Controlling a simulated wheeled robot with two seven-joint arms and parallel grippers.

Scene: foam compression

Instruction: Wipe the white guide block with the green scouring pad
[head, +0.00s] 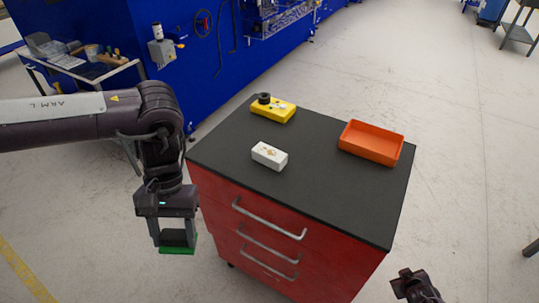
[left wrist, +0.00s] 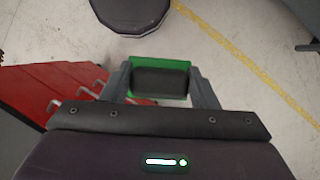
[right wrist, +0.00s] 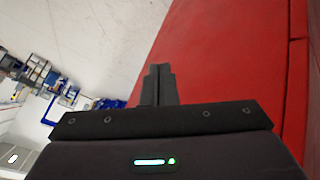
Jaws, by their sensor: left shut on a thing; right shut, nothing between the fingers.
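The white guide block (head: 269,156) lies on the black top of the red cabinet, with small yellowish marks on its upper face. My left gripper (head: 176,241) is shut on the green scouring pad (head: 178,250), holding it by its dark block-like grip. The pad hangs in the air left of the cabinet, below the level of its top and apart from the guide block. In the left wrist view the pad (left wrist: 160,62) sits behind the dark grip between the fingers. My right gripper (right wrist: 159,85) is shut and empty beside the cabinet's red side; in the head view only part of it shows at the lower right.
A yellow block (head: 273,109) with a black knob stands at the back of the cabinet top (head: 330,205). An orange tray (head: 371,142) lies at the right. The top's front area is clear. Drawer handles (head: 268,220) stick out from the cabinet front.

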